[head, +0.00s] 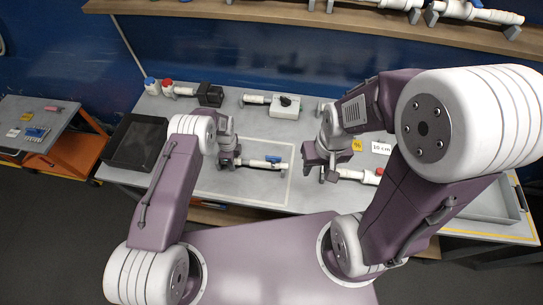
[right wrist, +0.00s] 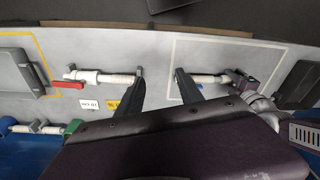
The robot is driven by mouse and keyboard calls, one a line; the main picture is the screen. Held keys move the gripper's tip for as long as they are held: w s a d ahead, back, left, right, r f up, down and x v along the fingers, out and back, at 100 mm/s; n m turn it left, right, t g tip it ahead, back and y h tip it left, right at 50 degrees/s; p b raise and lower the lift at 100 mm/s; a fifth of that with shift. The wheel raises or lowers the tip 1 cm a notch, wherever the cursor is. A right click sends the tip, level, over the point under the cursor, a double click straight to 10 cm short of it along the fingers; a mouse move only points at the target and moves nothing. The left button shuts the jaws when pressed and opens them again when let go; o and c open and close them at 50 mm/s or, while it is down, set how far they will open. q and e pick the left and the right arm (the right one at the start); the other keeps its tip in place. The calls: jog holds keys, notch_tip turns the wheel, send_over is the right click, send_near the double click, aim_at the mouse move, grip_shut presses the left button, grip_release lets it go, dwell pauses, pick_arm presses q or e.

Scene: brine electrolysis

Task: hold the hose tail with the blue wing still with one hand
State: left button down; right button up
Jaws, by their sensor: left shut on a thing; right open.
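In the head view the white hose tail with the blue wing (head: 261,164) lies along the worktop inside a thin white outline; its blue wing (head: 273,159) is near its right end. My left gripper (head: 232,162) is shut on the left part of this hose tail and covers that part. In the right wrist view the hose tail (right wrist: 209,79) also shows, partly behind a finger. My right gripper (head: 328,174) is open and empty, to the right of the hose tail and apart from it. Its two dark fingers also show in the right wrist view (right wrist: 159,85).
A white pipe piece with a red wing (head: 353,175) lies right of my right gripper. A yellow label (head: 357,144) and a "10 cm" card (head: 381,148) are behind it. A black tray (head: 118,157) stands left, a grey tray (head: 487,217) right. A white device (head: 285,106) is at the back.

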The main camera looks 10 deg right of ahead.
jog(key=shift+c, duration=1.4)
jog(key=m+g, duration=0.1)
jog(key=m, duration=2)
send_over(273, 157)
notch_tip(273, 157, down, 9)
notch_tip(273, 157, down, 11)
jog(key=shift+f, duration=0.15)
